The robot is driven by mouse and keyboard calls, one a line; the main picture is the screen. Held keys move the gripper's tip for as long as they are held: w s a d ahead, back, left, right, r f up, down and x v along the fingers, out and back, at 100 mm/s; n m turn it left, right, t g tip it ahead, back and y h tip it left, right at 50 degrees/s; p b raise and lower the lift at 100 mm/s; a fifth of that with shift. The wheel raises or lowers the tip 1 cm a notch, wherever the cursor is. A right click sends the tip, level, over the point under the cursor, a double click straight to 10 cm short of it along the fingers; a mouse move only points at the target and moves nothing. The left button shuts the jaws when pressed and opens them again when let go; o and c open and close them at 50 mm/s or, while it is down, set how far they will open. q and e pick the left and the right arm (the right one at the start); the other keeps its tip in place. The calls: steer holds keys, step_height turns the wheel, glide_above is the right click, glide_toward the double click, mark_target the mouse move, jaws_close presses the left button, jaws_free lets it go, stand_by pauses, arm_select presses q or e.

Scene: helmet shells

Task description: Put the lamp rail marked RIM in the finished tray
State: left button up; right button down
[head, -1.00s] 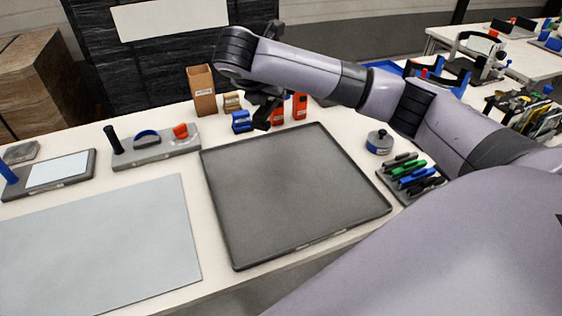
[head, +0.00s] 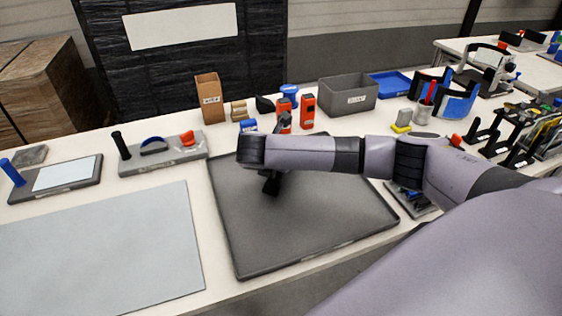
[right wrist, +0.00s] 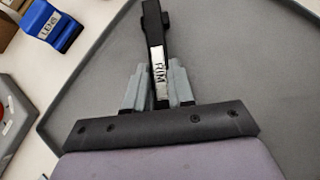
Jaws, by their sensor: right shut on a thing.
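The lamp rail marked RIM (right wrist: 158,70) is a slim black part with a white label, seen in the right wrist view. My right gripper (right wrist: 158,88) is shut on it, with a grey finger on each side. In the head view my right gripper (head: 272,180) points down over the back left part of a large dark grey tray (head: 300,235). The arm hides most of the rail there, and I cannot tell whether it touches the tray. The label on the tray's front edge is too small to read. My left gripper is not in view.
The tray's visible floor is empty. Behind it stand a blue LENS block (right wrist: 48,28), orange-red blocks (head: 307,111), a brown box (head: 209,98) and a grey bin (head: 348,95). A tool holder (head: 165,152) and a pale mat (head: 100,250) lie left.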

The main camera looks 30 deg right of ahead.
steer(key=c, duration=0.9)
jaws_free()
steer(key=shift+f, duration=0.15)
steer(key=shift+a, duration=0.1)
steer(key=v, duration=1.2)
steer(key=shift+p, duration=0.4)
